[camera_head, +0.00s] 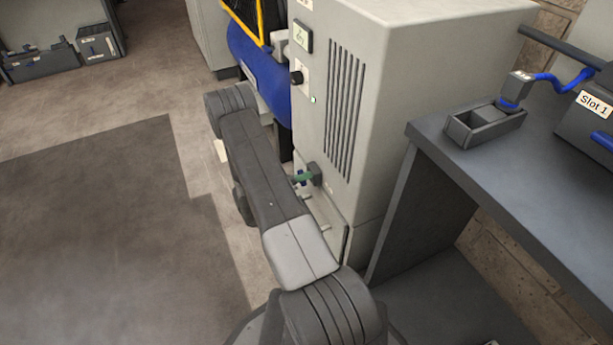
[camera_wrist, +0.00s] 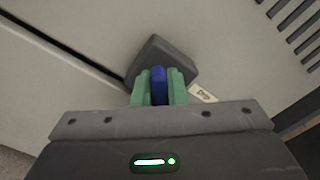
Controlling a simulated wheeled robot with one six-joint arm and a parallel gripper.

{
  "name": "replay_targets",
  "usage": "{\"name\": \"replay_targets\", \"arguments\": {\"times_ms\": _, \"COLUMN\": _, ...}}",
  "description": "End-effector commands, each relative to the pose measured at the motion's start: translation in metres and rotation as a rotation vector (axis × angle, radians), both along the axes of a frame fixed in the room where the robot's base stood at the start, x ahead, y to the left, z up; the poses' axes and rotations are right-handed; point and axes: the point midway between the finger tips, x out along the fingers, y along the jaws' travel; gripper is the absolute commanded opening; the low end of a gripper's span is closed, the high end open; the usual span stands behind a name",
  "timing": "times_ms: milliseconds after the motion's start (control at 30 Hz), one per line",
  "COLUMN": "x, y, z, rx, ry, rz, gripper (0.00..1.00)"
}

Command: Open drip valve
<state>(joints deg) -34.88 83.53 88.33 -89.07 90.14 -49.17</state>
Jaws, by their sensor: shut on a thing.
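The drip valve has a blue handle (camera_wrist: 158,85) and a dark grey body (camera_wrist: 160,56) on the front of a light grey cabinet (camera_head: 366,60). In the wrist view, my gripper (camera_wrist: 158,88) has its green fingers shut on the blue handle, one on each side. In the head view, my gripper (camera_head: 303,177) is at the lower front of the cabinet, beside the valve body (camera_head: 315,173), and my arm hides part of this area. A small label, partly covered, sits to the right of the valve in the wrist view.
A dark grey bench (camera_head: 424,133) stands right of the cabinet, with a small open tray (camera_head: 465,128) and a unit labelled Slot 1 (camera_head: 583,127). A blue tank (camera_head: 258,75) is behind my arm. The floor at left is open, with dark boxes (camera_head: 40,62) at the back.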

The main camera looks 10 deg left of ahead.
Motion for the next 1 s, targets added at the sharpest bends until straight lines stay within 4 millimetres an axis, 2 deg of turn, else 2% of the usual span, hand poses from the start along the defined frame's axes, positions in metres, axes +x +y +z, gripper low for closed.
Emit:
{"name": "replay_targets", "arguments": {"times_ms": 600, "x": -0.0009, "y": -0.0007, "z": -0.0011, "rx": 0.271, "ry": -0.401, "rz": 0.001, "gripper": 0.0}}
{"name": "replay_targets", "arguments": {"times_ms": 1000, "x": -0.0014, "y": -0.001, "z": 0.0002, "rx": 0.386, "ry": -0.574, "rz": 0.0, "gripper": 0.0}}
